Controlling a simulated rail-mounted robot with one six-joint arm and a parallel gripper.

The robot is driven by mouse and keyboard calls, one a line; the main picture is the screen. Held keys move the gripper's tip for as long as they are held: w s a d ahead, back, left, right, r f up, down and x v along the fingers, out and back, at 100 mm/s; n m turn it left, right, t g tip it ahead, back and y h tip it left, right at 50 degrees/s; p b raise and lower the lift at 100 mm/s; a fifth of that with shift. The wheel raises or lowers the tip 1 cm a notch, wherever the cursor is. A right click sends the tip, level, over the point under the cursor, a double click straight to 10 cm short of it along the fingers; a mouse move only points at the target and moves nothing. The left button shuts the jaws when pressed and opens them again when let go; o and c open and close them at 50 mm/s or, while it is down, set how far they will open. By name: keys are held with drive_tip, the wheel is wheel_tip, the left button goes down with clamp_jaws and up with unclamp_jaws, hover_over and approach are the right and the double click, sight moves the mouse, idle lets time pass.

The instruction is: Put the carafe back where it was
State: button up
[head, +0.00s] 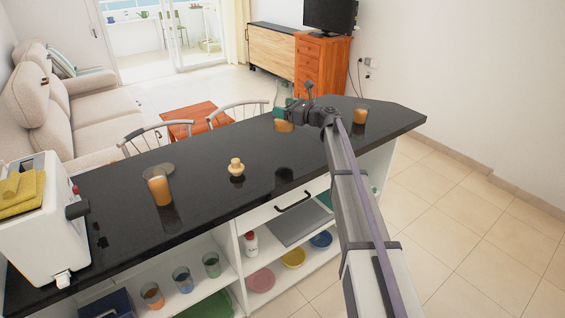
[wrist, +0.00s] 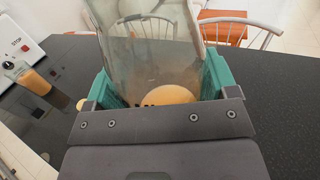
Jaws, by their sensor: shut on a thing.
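The clear glass carafe (head: 284,125) holds a little orange liquid at its bottom. My gripper (head: 280,112) is shut on it over the far half of the dark counter. In the wrist view the carafe (wrist: 150,55) stands between the two teal fingers of my gripper (wrist: 160,82), roughly upright. A dark reflection lies well below it on the counter, so it seems raised. Its base is partly hidden by my gripper in the wrist view.
Chairs (head: 143,138) line the far side.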

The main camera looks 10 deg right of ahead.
wheel_tip(320, 180, down, 10)
drive_tip(key=b, duration=1)
drive_tip(key=shift+f, duration=0.15)
drive_tip(key=shift+r, duration=0.25)
drive_tip(key=shift+f, duration=0.15)
drive_tip(key=o, duration=1.3)
drive_tip(key=shift+o, duration=0.2)
drive_tip(key=v, duration=1.2)
drive_tip(key=shift+a, duration=0.1)
